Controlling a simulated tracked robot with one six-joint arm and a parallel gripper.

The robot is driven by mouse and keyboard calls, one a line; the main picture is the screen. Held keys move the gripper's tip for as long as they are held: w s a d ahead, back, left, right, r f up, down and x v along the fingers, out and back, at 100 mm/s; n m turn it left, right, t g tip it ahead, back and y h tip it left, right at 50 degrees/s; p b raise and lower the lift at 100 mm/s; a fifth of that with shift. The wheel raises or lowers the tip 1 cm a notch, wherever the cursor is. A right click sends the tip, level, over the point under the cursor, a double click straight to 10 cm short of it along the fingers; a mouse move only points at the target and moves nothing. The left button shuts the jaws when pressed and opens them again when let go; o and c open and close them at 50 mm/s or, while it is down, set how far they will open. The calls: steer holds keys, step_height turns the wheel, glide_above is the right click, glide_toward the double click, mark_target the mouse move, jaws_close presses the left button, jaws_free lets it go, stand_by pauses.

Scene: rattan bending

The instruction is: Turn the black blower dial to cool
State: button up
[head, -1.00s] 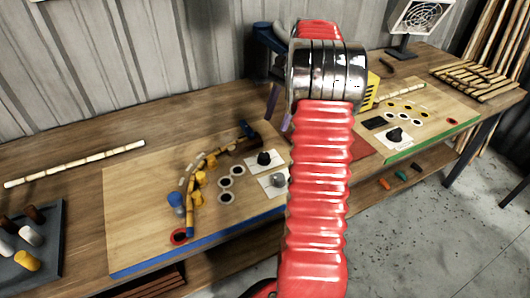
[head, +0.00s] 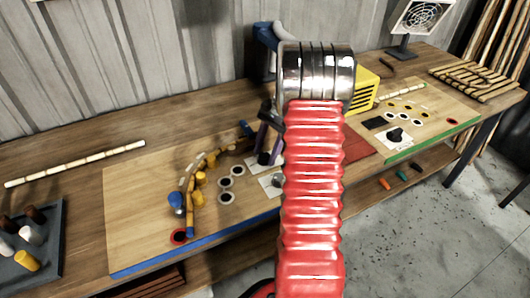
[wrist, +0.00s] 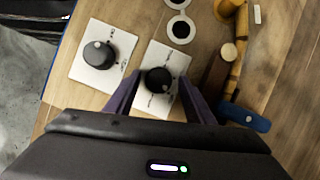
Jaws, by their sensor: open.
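A black dial (wrist: 157,80) with a pale pointer mark sits on a white plate (wrist: 172,59) in the wrist view. In the head view the black dial (head: 264,158) is partly covered by my gripper. My gripper (wrist: 160,77) is open, with one purple finger on each side of the black dial; I cannot tell whether either touches it. In the head view my gripper (head: 265,150) points down at the plate. The small lettering around the dial is not readable.
A grey dial (wrist: 97,55) on its own white plate is close beside. Black-and-white discs (wrist: 181,28) and a bent rattan piece with pegs (head: 190,195) lie on the same board. Another black dial (head: 395,134) is on the right board. A yellow blower-like box (head: 366,88) stands behind my arm.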

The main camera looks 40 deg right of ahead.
steer(key=shift+f, duration=0.15)
steer(key=shift+c, duration=0.2)
steer(key=c, duration=1)
